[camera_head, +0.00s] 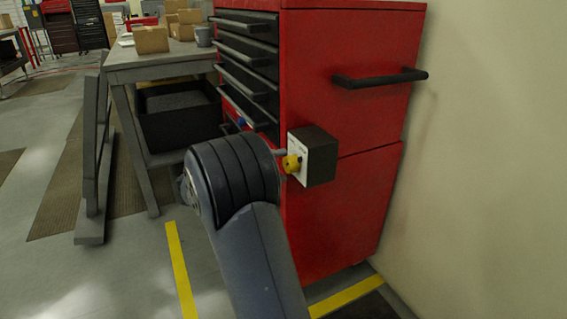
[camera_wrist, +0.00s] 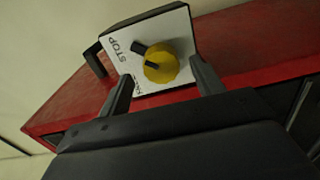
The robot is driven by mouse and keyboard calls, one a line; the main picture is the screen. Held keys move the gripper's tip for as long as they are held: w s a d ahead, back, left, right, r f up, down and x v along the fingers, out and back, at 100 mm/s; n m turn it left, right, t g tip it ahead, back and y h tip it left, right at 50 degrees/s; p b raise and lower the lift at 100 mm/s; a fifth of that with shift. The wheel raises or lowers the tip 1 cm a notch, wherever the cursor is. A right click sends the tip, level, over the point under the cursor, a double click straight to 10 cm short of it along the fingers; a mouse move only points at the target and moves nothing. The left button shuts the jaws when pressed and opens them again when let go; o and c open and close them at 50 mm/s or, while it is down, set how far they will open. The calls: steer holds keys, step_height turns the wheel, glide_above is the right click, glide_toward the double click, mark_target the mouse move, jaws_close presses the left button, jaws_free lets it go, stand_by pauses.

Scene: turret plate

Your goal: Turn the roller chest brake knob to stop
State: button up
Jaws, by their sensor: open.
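The roller chest (camera_head: 345,50) is red with dark drawers. A dark box with a white face plate (camera_head: 319,160) is fixed to its side and carries the yellow brake knob (camera_head: 291,164). In the wrist view the yellow knob (camera_wrist: 163,68) has black marks, one near its middle and one at its upper-left edge. The plate (camera_wrist: 181,27) reads STOP left of the knob; another label below it is partly hidden. My gripper (camera_wrist: 160,70) is open, one finger on each side of the knob; I cannot tell if they touch it. In the head view my arm mostly hides the gripper.
A black handle (camera_head: 380,78) sticks out from the chest's side above the box. A pale wall (camera_head: 490,150) stands close on the right. A grey workbench (camera_head: 150,65) with cardboard boxes (camera_head: 151,39) is at the left. Open floor (camera_head: 130,270) lies at the lower left.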

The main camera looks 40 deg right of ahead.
steer(key=p+v, duration=0.1)
steer(key=v, duration=0.7)
steer(key=shift+a, duration=0.15)
steer(key=b+x, duration=0.1)
steer(key=x, duration=1)
steer(key=shift+b, duration=0.35)
steer(key=shift+a, duration=0.15)
